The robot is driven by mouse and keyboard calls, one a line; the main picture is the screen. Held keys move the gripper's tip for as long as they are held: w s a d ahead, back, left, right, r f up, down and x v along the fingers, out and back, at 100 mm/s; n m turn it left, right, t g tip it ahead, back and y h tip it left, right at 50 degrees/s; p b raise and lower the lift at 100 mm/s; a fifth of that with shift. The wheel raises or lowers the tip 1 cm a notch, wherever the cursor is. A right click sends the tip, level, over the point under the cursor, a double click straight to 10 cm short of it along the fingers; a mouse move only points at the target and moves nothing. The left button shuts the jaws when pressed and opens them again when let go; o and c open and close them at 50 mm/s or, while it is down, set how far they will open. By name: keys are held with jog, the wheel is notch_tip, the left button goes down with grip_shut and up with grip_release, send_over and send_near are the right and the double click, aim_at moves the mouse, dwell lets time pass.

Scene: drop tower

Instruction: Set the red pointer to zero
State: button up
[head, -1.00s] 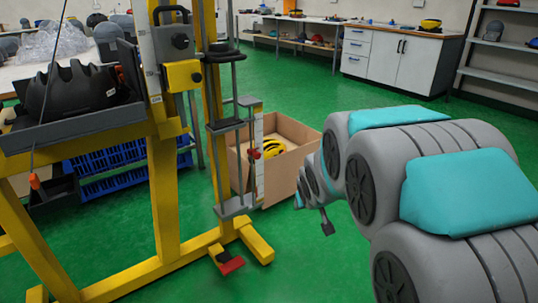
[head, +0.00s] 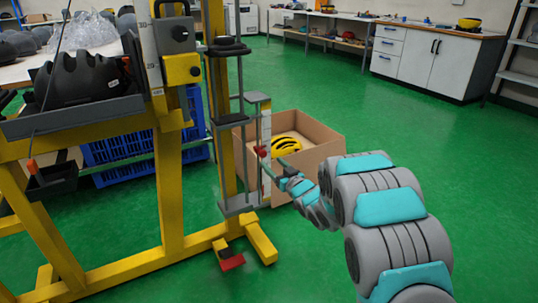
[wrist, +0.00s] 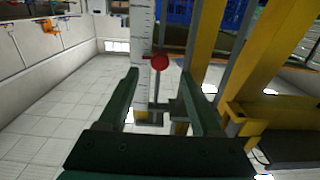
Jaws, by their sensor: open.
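The red pointer (head: 262,151) sits on a white vertical scale (head: 266,128) on the right side of the yellow drop tower. In the wrist view the pointer shows as a round red knob (wrist: 160,62) beside the white ruled scale (wrist: 143,40). My gripper (wrist: 160,78) is open, with one dark green finger on each side of the view and the red knob between and beyond their tips. In the head view my gripper (head: 275,170) is close to the scale, just below and right of the pointer. The scale's numbers are too small to read.
The yellow tower frame (head: 168,190) stands at left, with a grey tray (head: 80,119) holding a black helmet. Green floor is clear to the right.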

aim_at(264, 155)
jog(key=shift+x, duration=3.9)
jog(key=shift+c, duration=0.3)
grip_shut()
